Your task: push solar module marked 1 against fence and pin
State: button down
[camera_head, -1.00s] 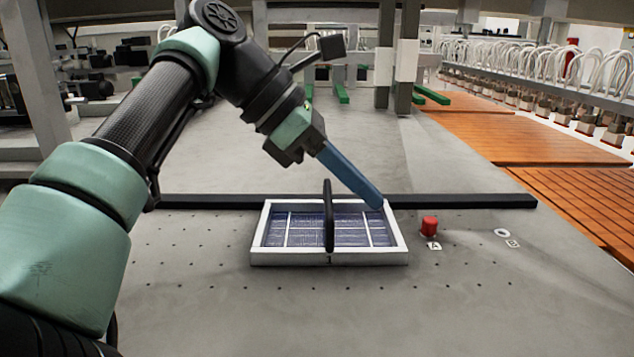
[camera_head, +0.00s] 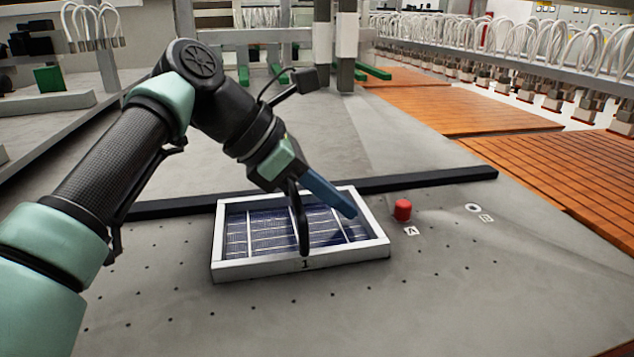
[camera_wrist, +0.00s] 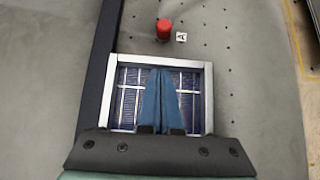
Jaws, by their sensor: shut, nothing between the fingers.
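The solar module marked 1 (camera_head: 300,262) is a white-framed tray shape with dark blue cells, lying flat on the grey table. Its back side lies along the black fence (camera_head: 430,180); I cannot tell whether they touch. The red pin (camera_head: 402,210), labelled A, stands just off its right side; the wrist view shows a small gap between the pin (camera_wrist: 163,29) and the frame (camera_wrist: 160,60). My gripper (camera_head: 350,212) is shut and empty, its blue fingers slanting down over the module's right part. The fingertips (camera_wrist: 161,72) show near the pin-side frame; contact is unclear.
A white ring (camera_head: 473,207) labelled B lies right of the pin. A dark upright bar (camera_head: 299,220) crosses the module; its attachment is unclear. Orange slatted panels (camera_head: 560,170) lie at the right.

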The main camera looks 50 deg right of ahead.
jog(key=shift+s+d+f, duration=0.1)
jog(key=shift+d+f, duration=0.05)
jog(key=shift+f, duration=0.05)
jog(key=s+d, duration=0.1)
jog(key=d, duration=0.1)
jog(key=s+d, duration=0.1)
jog(key=shift+s+d+p, duration=0.4)
jog(key=shift+a, duration=0.1)
